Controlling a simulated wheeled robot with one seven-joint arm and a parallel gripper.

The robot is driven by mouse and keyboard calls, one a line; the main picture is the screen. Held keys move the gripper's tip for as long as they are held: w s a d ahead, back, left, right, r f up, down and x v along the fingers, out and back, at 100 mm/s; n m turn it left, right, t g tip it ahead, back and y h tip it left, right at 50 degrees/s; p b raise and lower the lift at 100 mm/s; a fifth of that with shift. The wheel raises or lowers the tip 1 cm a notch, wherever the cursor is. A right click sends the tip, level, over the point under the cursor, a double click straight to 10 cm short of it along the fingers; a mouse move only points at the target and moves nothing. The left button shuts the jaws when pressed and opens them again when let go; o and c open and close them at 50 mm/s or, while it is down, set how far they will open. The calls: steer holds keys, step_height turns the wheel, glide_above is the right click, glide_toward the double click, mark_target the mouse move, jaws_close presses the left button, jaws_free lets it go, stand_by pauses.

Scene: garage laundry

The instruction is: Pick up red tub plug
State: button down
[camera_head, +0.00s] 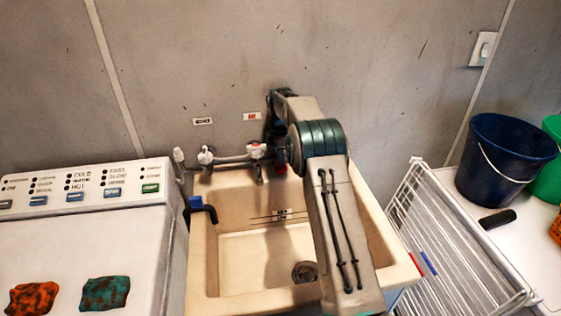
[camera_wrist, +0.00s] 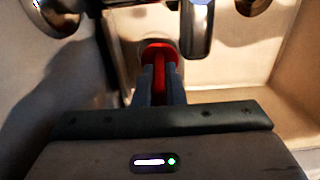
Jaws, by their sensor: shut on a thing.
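The red tub plug (camera_wrist: 158,50) is in the wrist view, just beyond my fingertips, with its red grip running back between the two dark fingers. My gripper (camera_wrist: 160,76) is shut on it. The pale sink (camera_head: 226,221) is in the head view, with my arm reaching over its right part to the back. My gripper is mostly hidden there behind my own arm, close to the taps. The plug sits close beside the metal spout (camera_wrist: 197,30) in the wrist view; I cannot tell whether it touches anything.
Taps (camera_head: 207,156) and a pipe run along the sink's back wall. A white washer (camera_head: 80,235) with two cloths stands left. A white drying rack (camera_head: 440,240) stands right, near a blue bucket (camera_head: 505,160). The sink basin's bottom looks clear around the drain (camera_head: 305,271).

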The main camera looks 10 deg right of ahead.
mark_target(281, 169)
step_height(281, 169, up, 6)
steer(key=shift+f+b, duration=0.1)
steer(key=shift+b, duration=0.3)
steer(key=s+b, duration=0.6)
steer(key=s, duration=1.3)
steer(key=shift+s, duration=0.35)
